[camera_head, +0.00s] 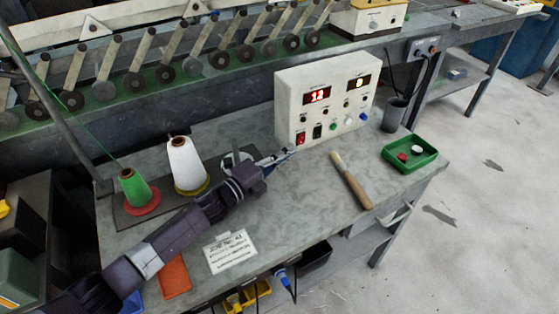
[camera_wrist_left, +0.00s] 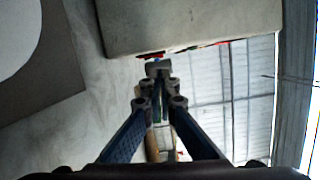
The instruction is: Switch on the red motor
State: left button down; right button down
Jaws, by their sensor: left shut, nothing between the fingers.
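In the left wrist view, the shut fingertips (camera_wrist_left: 157,68) are close to the box (camera_wrist_left: 185,22). My right gripper is out of view.
A white thread cone (camera_head: 186,163) and a green cone (camera_head: 136,188) stand left of the box. A wooden-handled brush (camera_head: 350,181), a green tray (camera_head: 428,158) and a dark cup (camera_head: 394,116) are to the right. A printed card (camera_head: 230,251) lies in front.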

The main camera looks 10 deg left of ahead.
aim_at(301, 140)
pick_arm(q)
jog(key=shift+b+x, duration=0.6)
jog(key=shift+x, duration=1.65)
jog(key=shift+w+a+r, duration=0.1)
jog(key=shift+w+a, duration=0.15)
jog(key=shift+w, duration=0.05)
jog(key=shift+r, duration=0.1)
jog(key=shift+a, duration=0.1)
